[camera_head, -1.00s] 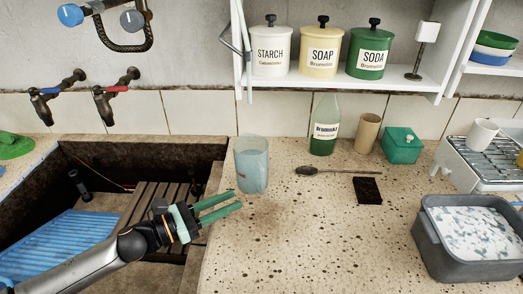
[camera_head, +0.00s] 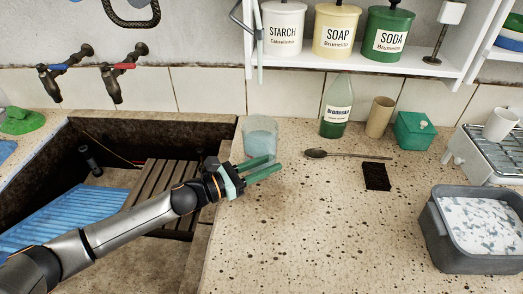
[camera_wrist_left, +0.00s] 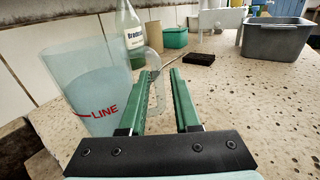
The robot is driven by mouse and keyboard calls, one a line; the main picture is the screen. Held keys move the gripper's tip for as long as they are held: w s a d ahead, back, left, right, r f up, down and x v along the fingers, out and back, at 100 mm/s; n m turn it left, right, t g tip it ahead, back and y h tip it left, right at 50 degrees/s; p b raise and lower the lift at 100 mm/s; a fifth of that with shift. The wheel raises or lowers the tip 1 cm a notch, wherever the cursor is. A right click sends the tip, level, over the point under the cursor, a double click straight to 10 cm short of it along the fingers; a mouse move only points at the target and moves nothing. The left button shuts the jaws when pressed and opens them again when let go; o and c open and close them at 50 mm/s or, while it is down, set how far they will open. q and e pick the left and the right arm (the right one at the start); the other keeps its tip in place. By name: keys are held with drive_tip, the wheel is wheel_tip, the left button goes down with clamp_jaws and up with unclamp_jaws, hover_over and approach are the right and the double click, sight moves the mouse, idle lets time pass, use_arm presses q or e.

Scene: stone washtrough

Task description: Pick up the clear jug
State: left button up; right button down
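The clear jug (camera_head: 260,137) stands upright on the speckled counter by the trough's right edge. It looks bluish; in the left wrist view the jug (camera_wrist_left: 88,85) is at left, with a red mark reading "LINE". A clear, handle-like loop (camera_wrist_left: 157,68) shows at its right, near the fingertips; I cannot tell whether it lies between them. My left gripper (camera_head: 270,167) is just in front of the jug, its green fingers pointing right. In the wrist view its fingers (camera_wrist_left: 166,78) are apart, with no firm hold on anything. My right gripper is out of view.
A green-based bottle (camera_head: 336,108), tan cup (camera_head: 380,117), green box (camera_head: 413,131), spoon (camera_head: 345,154) and dark block (camera_head: 376,177) lie beyond and right. A grey tub (camera_head: 478,262) stands at right. The stone trough (camera_head: 155,130) is at left. The front middle counter is clear.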

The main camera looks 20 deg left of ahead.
use_arm(q)
drive_tip(key=x, duration=0.4)
drive_tip(key=shift+w+d+f, duration=0.1)
drive_tip(key=shift+w, duration=0.1)
clamp_jaws()
idle(1.0)
idle(0.4)
